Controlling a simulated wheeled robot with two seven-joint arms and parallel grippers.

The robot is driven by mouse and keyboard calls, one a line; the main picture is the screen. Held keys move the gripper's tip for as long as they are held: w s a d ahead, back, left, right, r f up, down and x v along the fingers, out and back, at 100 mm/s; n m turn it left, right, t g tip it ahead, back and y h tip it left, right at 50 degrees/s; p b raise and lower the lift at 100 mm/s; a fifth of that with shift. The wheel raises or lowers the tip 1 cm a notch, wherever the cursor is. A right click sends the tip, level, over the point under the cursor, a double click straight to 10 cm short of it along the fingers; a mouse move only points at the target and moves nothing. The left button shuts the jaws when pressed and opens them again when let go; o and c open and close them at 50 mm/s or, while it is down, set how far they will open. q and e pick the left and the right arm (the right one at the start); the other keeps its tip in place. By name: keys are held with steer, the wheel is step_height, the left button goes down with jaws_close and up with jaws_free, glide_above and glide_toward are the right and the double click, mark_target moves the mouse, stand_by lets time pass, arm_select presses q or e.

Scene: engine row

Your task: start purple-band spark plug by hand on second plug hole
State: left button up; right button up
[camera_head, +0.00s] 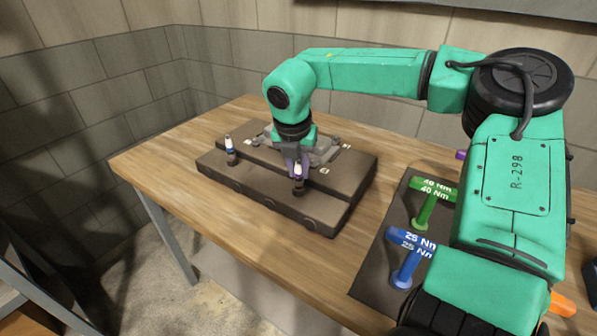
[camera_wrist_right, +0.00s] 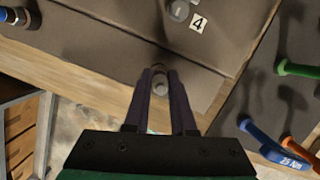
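The purple-band spark plug (camera_head: 298,172), pale at the top, stands upright at the front step of the dark engine block (camera_head: 321,215). My right gripper (camera_head: 299,163) points down over it, with its fingers closed around the plug's upper part. In the right wrist view, the fingers of the right gripper (camera_wrist_right: 159,80) have a narrow gap with a round grey end between them. The plug's lower end meets the step, but whether it sits in a hole is unclear. My left gripper is not in view.
A blue-banded spark plug (camera_head: 229,146) stands on the block to the left. A dark mat (camera_head: 372,283) on the right carries a green 40 Nm wrench (camera_head: 428,204) and a blue 25 Nm wrench (camera_head: 406,262). An orange handle (camera_head: 562,305) shows farther right. The table's left end is clear.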

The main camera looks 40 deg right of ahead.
steer(key=o, duration=0.4)
steer(key=shift+r, duration=0.15)
steer(key=b+v, duration=0.1)
steer(key=v, duration=1.3)
steer(key=shift+s+a+r+b, duration=0.1)
steer(key=shift+s+a+b, duration=0.05)
steer(key=shift+b, duration=0.25)
